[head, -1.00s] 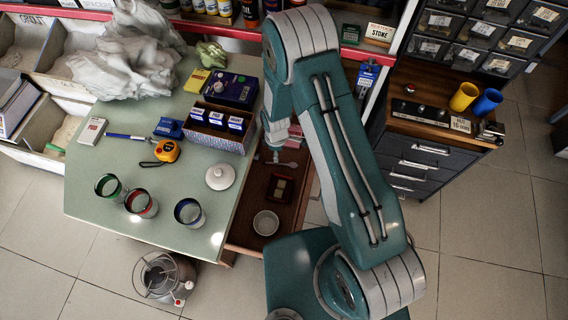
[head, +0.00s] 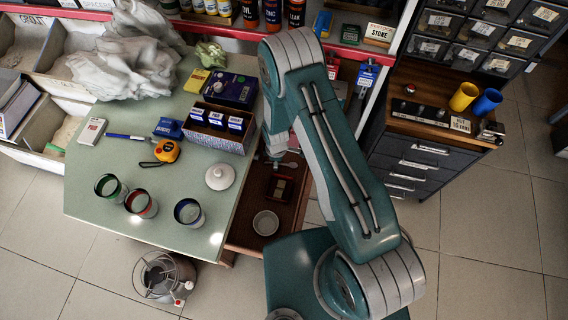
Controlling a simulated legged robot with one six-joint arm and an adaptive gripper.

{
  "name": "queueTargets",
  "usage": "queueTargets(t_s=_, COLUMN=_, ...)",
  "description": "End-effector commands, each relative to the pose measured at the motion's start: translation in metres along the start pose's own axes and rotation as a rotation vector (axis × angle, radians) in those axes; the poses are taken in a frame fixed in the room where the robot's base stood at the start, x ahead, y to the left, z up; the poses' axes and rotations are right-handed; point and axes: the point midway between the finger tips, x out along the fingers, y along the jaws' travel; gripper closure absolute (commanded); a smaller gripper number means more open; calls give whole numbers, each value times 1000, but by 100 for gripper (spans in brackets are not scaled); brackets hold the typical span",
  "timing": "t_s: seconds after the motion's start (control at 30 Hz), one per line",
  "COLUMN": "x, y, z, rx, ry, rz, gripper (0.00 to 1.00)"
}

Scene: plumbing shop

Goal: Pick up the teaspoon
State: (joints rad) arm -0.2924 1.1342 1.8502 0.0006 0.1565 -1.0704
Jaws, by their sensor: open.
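A small pale teaspoon (head: 291,164) appears to lie in the open brown drawer (head: 243,235), near its back end; only part of it shows. My gripper (head: 276,161) is small in the head view, pointing down over the back of the drawer, just left of the spoon's visible part. It is open, with no object seen in it. The fingertips and the spoon's left part are hard to make out, so I cannot tell whether they touch.
The drawer also holds a dark red box (head: 279,188) and a round white bowl (head: 265,223). The green table (head: 110,215) stands left, with a white lid (head: 219,177), cups and a divided box (head: 215,130) near the drawer. A wooden-topped cabinet (head: 400,125) stands right.

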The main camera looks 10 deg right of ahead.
Motion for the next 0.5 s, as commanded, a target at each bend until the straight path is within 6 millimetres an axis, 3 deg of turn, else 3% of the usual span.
queueTargets(t_s=0.17, x=2, y=0, z=0, rx=0, ry=0, rz=0, gripper=47)
queueTargets(t_s=0.23, x=2, y=0, z=0, rx=0, ry=0, rz=0, gripper=73)
queueTargets(t_s=0.3, x=2, y=0, z=0, rx=0, ry=0, rz=0, gripper=85)
queueTargets(t_s=0.4, x=3, y=0, z=0, rx=0, ry=0, rz=-1, gripper=98)
queueTargets(t_s=0.5, x=3, y=0, z=0, rx=0, ry=-1, rz=-1, gripper=100)
